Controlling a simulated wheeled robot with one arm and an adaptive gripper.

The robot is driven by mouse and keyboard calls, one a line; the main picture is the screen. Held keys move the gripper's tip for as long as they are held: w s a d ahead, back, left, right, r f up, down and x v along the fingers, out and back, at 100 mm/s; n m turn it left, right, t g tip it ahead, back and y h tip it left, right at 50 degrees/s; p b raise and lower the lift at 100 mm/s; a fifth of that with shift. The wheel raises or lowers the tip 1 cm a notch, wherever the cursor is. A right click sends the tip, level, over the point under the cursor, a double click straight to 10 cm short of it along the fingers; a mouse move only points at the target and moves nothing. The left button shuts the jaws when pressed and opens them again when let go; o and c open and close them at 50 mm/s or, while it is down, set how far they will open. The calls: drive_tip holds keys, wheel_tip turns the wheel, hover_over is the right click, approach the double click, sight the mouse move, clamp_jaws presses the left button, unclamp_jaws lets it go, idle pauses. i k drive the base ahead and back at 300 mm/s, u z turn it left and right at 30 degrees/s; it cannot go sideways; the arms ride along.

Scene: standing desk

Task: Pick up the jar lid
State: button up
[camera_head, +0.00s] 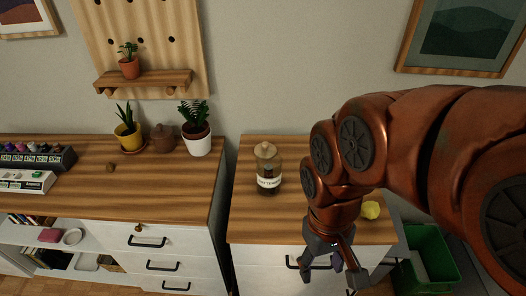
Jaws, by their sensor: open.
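A glass jar (268,176) with a dark body and a pale label stands upright on the right wooden cabinet top. Its beige lid (265,150), with a small knob, sits on top of the jar. My gripper (337,277) hangs below and to the right of the jar, in front of the cabinet's front edge. Its fingers point down and are spread apart, with nothing seen between them. My arm comes in from the right and covers part of the right cabinet top.
A yellow object (371,210) lies near the right cabinet's edge. A gap separates this cabinet from the left one (75,200), which holds potted plants (197,138) and a brown pot (162,137). A green bin (428,258) stands at lower right.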

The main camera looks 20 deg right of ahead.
sight(265, 146)
drive_tip(key=u, duration=2.05)
drive_tip(key=k, duration=0.75)
drive_tip(key=z, duration=0.55)
